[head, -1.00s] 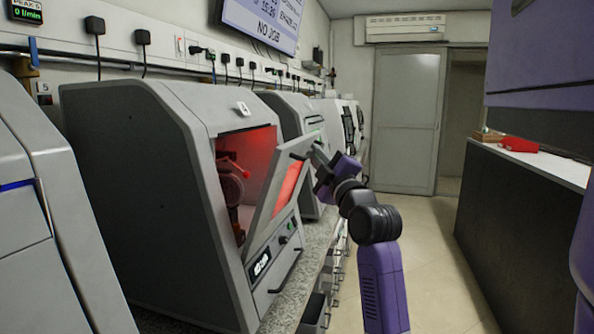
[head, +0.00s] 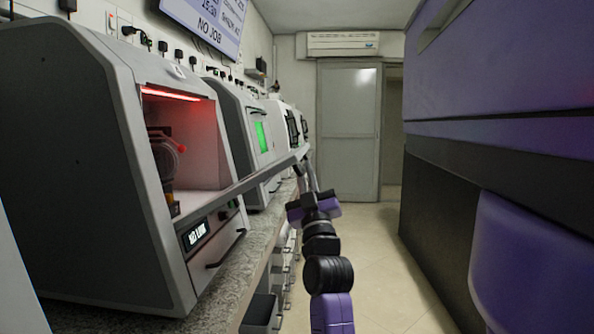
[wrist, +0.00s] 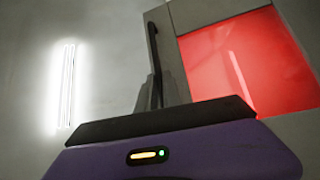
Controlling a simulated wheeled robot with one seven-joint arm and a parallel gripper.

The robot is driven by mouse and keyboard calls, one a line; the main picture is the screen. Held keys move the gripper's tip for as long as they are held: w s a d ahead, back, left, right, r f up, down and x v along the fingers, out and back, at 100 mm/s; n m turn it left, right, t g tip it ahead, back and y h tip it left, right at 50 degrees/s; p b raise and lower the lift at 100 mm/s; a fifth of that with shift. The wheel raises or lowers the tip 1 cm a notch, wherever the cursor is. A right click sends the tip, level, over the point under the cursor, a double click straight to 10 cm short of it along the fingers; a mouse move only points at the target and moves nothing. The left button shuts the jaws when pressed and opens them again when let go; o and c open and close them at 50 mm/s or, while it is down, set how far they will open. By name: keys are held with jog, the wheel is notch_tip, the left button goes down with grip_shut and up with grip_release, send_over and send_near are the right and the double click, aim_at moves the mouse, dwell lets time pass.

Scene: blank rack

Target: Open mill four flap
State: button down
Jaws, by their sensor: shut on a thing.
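Mill four (head: 110,150) is a grey machine on the bench at left. Its opening is uncovered, with red light on the inside walls and a dark mechanism (head: 165,160) within. Its flap (head: 250,178) stands out from the lower part of the opening toward the right, seen nearly edge-on. My gripper (head: 307,172) is at the flap's outer end, shut on its handle, which the fingers mostly hide. In the wrist view, the fingers (wrist: 165,70) rise beside the flap's red-lit window (wrist: 245,60).
A second mill with a green-lit window (head: 261,137) stands behind mill four. Open drawers or bins (head: 262,312) project below the granite bench (head: 225,285). A dark counter and purple bodywork close off the right. The floor aisle (head: 375,280) between is clear.

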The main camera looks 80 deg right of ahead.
jog(key=shift+s+f+g+b, duration=0.2)
jog(key=shift+f+b, duration=0.25)
jog(key=shift+f, duration=0.45)
jog(key=shift+s+f+g+b, duration=0.1)
jog(key=shift+s+f+b, duration=0.25)
jog(key=shift+f, duration=0.55)
jog(key=shift+w, duration=0.1)
jog(key=c, duration=1.5)
grip_release()
jog(key=v, duration=0.7)
jog(key=shift+a+f, duration=0.2)
jog(key=shift+f, duration=0.15)
